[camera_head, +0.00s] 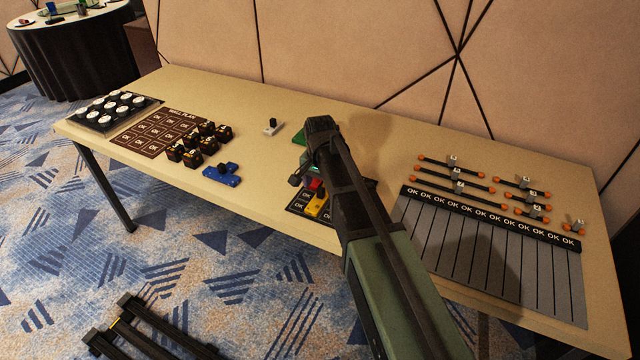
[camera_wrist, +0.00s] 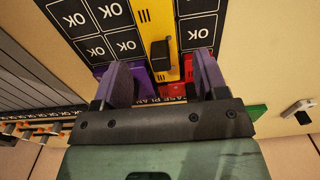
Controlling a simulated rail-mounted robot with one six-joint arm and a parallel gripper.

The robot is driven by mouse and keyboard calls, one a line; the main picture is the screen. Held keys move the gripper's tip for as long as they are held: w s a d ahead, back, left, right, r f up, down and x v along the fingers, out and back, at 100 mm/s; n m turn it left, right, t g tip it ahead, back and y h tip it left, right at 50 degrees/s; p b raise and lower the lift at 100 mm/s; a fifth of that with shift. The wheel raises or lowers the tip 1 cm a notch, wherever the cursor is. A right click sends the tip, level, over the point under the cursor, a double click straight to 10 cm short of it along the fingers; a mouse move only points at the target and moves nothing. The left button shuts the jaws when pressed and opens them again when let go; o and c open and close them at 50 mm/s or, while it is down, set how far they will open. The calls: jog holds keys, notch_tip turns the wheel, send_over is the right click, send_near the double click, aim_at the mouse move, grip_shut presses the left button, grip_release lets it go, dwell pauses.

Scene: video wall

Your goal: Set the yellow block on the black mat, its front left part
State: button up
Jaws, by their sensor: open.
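In the head view my arm hides most of the gripper and the mat's right part. I cannot tell the gripper's exact height.
A red block (camera_head: 313,186) lies behind the yellow one, near the fingers. A green block (camera_head: 300,138) stands farther back. A blue block (camera_head: 222,174), black cubes (camera_head: 190,150) and a small white block (camera_head: 271,127) are left. A grey OK board (camera_head: 470,245) is right.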

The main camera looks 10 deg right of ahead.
aim_at(320, 190)
notch_tip(320, 190, up, 8)
jog(key=p, duration=0.6)
jog(key=s+n, duration=0.8)
jog(key=s, duration=1.1)
jog(key=shift+s+f, duration=0.15)
jog(key=shift+s, duration=0.05)
